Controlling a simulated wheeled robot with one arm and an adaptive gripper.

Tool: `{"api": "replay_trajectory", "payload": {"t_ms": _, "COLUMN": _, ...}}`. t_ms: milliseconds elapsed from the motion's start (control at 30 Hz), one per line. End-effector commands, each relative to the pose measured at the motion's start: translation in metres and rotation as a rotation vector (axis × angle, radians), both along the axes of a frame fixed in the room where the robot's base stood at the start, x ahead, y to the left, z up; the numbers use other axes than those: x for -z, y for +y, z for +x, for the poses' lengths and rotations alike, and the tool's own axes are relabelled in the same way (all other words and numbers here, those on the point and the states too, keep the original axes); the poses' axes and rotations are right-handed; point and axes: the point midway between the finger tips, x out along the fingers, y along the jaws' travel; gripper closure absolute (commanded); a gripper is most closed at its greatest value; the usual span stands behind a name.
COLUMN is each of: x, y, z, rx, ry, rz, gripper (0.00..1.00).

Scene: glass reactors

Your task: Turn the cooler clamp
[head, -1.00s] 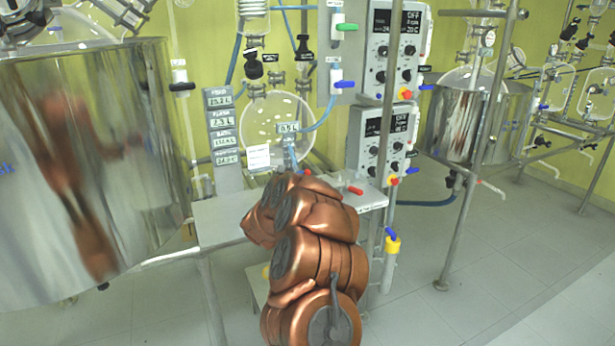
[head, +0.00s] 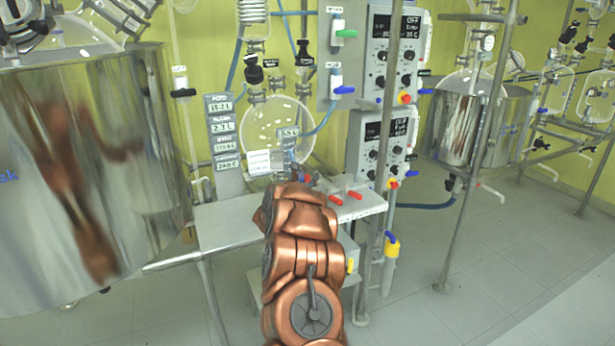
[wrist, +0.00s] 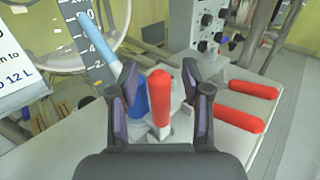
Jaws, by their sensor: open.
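In the wrist view, my gripper (wrist: 158,105) is open, its two dark fingers on either side of an upright red handle (wrist: 161,98) and a blue handle (wrist: 138,106). The red handle stands nearer the right finger, the blue one nearer the left finger and partly behind it. I see no grip on either. Two more red handles, an upper one (wrist: 254,90) and a lower one (wrist: 240,118), lie to the right. No readable label tells which is the cooler clamp. In the head view my arm hides the gripper; a red handle (head: 306,180) shows just past it.
The handles sit at a pale bench (head: 228,228). A round glass vessel (head: 275,130) and a label column (head: 221,130) stand behind. A pale blue tube (wrist: 98,42) rises near the left finger. Control boxes (head: 384,140) and a metal post (head: 378,215) are at the right.

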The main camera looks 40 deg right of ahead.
Motion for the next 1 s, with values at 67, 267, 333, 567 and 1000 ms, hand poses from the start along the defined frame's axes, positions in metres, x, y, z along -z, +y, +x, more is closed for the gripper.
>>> {"api": "replay_trajectory", "payload": {"t_ms": 67, "x": -0.0003, "y": -0.0031, "z": 0.0008, "rx": 0.001, "ry": 0.000, "rz": -0.001, "gripper": 0.52}}
{"api": "replay_trajectory", "payload": {"t_ms": 267, "x": 0.0003, "y": -0.0033, "z": 0.0014, "rx": 0.000, "ry": -0.001, "rz": 0.000, "gripper": 0.52}}
{"api": "replay_trajectory", "payload": {"t_ms": 333, "x": 0.0003, "y": -0.0032, "z": 0.0013, "rx": 0.000, "ry": 0.000, "rz": 0.001, "gripper": 0.53}}
{"api": "replay_trajectory", "payload": {"t_ms": 567, "x": 0.0002, "y": -0.0029, "z": 0.0015, "rx": 0.000, "ry": 0.000, "rz": 0.001, "gripper": 0.77}}
{"api": "replay_trajectory", "payload": {"t_ms": 1000, "x": 0.0003, "y": -0.0030, "z": 0.0013, "rx": 0.000, "ry": 0.000, "rz": 0.001, "gripper": 1.00}}
